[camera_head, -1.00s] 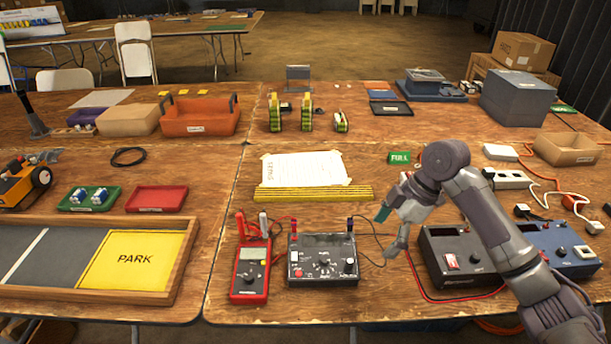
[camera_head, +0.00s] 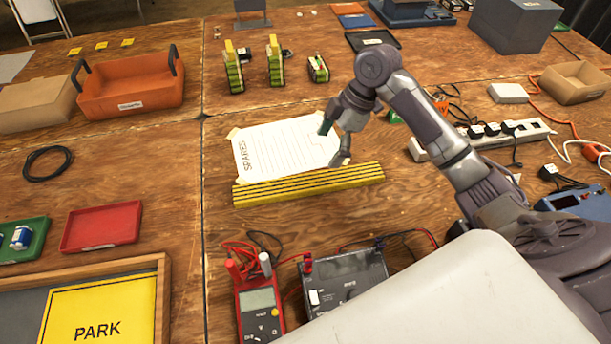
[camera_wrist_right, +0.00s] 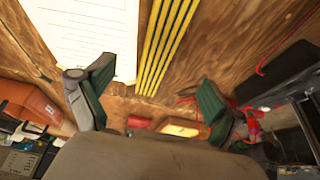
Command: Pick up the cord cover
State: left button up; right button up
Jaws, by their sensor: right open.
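The cord cover (camera_head: 308,184) is a long yellow strip with black lines. It lies flat on the wooden table along the lower edge of a taped white "SPARES" sheet (camera_head: 284,150). My right gripper (camera_head: 333,145) is over the sheet's right part, just behind the strip's right half. In the right wrist view the green fingertips of my right gripper (camera_wrist_right: 155,80) are wide apart and empty. The cord cover (camera_wrist_right: 170,38) runs up the picture there, beyond the fingers and roughly between them. My left gripper is out of view.
A red multimeter (camera_head: 259,308) and a dark meter box (camera_head: 343,280) with leads stand in front of the strip. A power strip (camera_head: 490,138) with cables lies to the right. Green battery-like packs (camera_head: 274,65) stand behind. Bare table lies left of the strip.

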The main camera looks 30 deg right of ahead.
aim_at(309, 181)
jog(key=x, duration=1.1)
jog(key=shift+s+d+f, duration=0.1)
jog(key=shift+s+f, duration=0.05)
jog(key=c, duration=1.6)
grip_shut()
